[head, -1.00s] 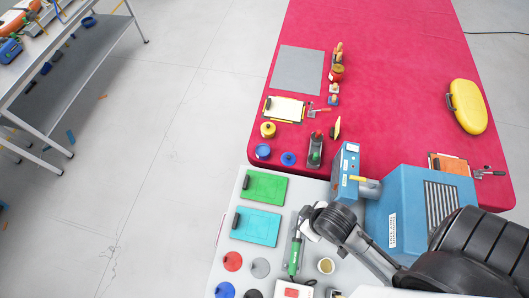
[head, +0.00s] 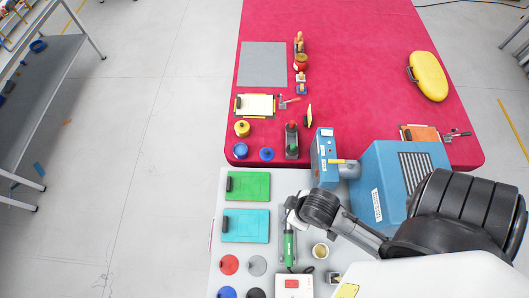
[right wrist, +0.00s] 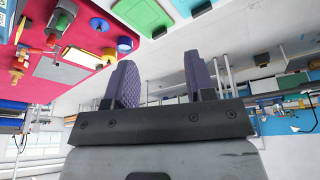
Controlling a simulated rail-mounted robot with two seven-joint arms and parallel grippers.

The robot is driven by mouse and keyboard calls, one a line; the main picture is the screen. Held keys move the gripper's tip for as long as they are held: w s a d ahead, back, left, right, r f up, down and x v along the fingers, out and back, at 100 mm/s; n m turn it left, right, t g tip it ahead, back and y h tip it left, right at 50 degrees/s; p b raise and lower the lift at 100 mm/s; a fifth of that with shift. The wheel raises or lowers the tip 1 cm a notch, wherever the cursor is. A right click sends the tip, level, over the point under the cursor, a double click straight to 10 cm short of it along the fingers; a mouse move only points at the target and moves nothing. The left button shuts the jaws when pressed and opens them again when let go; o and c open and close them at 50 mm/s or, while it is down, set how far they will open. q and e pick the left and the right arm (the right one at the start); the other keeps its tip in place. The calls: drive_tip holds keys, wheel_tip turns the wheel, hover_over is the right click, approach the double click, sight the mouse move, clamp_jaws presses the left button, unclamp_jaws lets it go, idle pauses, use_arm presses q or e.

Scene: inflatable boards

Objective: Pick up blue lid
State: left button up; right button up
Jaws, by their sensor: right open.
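A round blue lid (head: 227,292) lies on the light grey table at the bottom edge of the head view, partly cut off. A red lid (head: 229,264), a grey lid (head: 257,265) and a black lid (head: 256,293) lie around it. My right arm comes in from the right, with its wrist end above the table, up and to the right of the lids. Its fingers are not clear there. In the right wrist view my right gripper (right wrist: 160,82) is open and empty, its two fingers apart. My left gripper is not in view.
Green (head: 248,186) and teal (head: 246,226) boards, a green-handled tool (head: 289,248) and a small cup (head: 320,250) lie on the grey table. A blue machine (head: 385,180) stands at right. Blue-topped pots (head: 240,150) stand on the red table (head: 350,60) behind.

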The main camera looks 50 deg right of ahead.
drive_tip(key=o, duration=0.4)
drive_tip(key=shift+d, duration=0.1)
drive_tip(key=o, duration=0.3)
